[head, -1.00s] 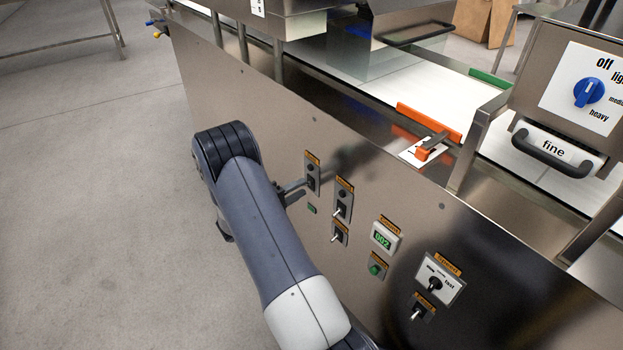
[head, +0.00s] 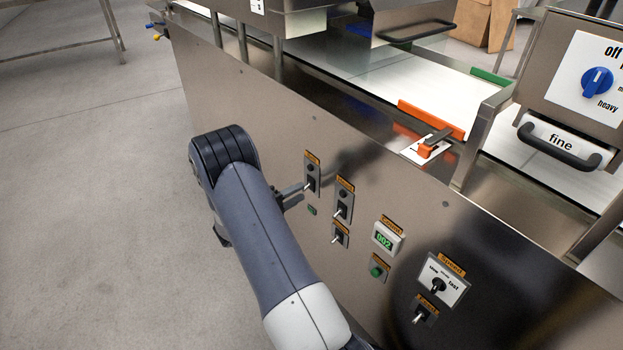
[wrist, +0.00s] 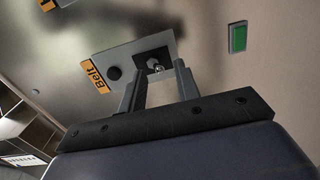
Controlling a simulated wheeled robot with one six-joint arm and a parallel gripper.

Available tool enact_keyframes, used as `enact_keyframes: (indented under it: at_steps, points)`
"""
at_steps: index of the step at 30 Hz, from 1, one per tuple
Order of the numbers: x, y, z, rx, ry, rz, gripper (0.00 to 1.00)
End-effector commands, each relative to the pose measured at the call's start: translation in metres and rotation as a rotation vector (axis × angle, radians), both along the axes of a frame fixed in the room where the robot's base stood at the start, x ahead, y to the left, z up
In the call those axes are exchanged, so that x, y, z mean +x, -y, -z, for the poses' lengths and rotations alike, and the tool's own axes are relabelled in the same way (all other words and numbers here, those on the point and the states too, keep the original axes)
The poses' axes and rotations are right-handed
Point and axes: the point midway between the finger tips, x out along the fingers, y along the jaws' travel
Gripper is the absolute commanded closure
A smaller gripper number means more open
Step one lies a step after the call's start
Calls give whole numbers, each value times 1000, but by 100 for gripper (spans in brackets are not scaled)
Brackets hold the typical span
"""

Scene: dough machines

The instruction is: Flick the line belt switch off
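The belt switch is a small grey plate with an orange "Belt" label (wrist: 94,75), a round black knob or lamp (wrist: 114,73) and a metal toggle (wrist: 156,67) in the wrist view. In the head view the belt switch plate (head: 313,172) is the leftmost on the steel panel, and its pale lever appears to point down. My gripper (wrist: 160,82) is at the plate, its two fingers apart with the toggle seen between their tips. Nothing is held. I cannot tell whether a finger touches the lever. In the head view the gripper (head: 292,195) is partly hidden by my arm.
A green rectangle (wrist: 237,38) sits near the belt plate. To the right are another switch plate (head: 343,203), a lower toggle (head: 340,235), a green counter (head: 387,238), a green button (head: 377,270), a speed dial (head: 438,285) and another toggle (head: 421,312). Open floor lies left.

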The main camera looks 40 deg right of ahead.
Motion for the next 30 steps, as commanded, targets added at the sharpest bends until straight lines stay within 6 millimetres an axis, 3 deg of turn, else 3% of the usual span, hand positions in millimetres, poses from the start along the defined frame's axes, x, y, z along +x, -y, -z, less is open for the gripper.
enact_keyframes:
  at_steps: [30]
  points:
    - [3,-57,0,-1,0,-1,69]
